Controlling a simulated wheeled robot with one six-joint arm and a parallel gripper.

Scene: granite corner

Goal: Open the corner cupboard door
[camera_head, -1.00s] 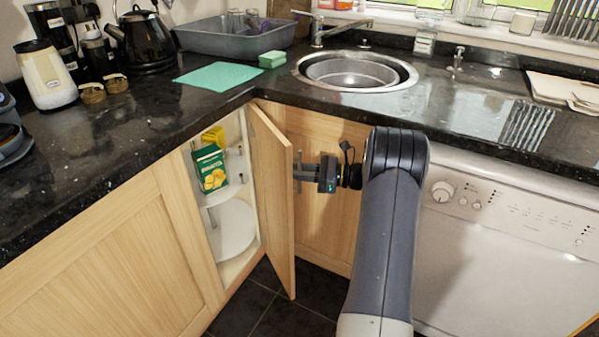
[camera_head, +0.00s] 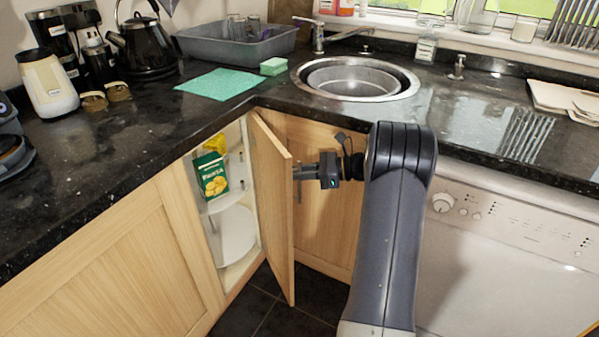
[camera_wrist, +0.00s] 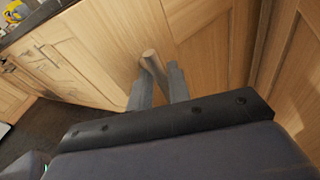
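The corner cupboard door (camera_head: 270,180) is light wood and stands well open, swung out from the cabinet corner. The cupboard's inside (camera_head: 235,235) shows round white shelves, with a green box (camera_head: 211,175) on the upper one. My gripper (camera_head: 300,172) is at the door's outer face, near its free edge. In the wrist view, the bar handle (camera_wrist: 151,60) lies between the two fingers of my gripper (camera_wrist: 160,88), which look closed on it. The wrist hides the handle's lower part there.
The dark granite counter (camera_head: 120,150) overhangs the cupboards. A white dishwasher (camera_head: 510,260) stands right of my arm. A wooden panel (camera_head: 325,225) lies behind the door. Dark floor tiles (camera_head: 265,305) show below the door.

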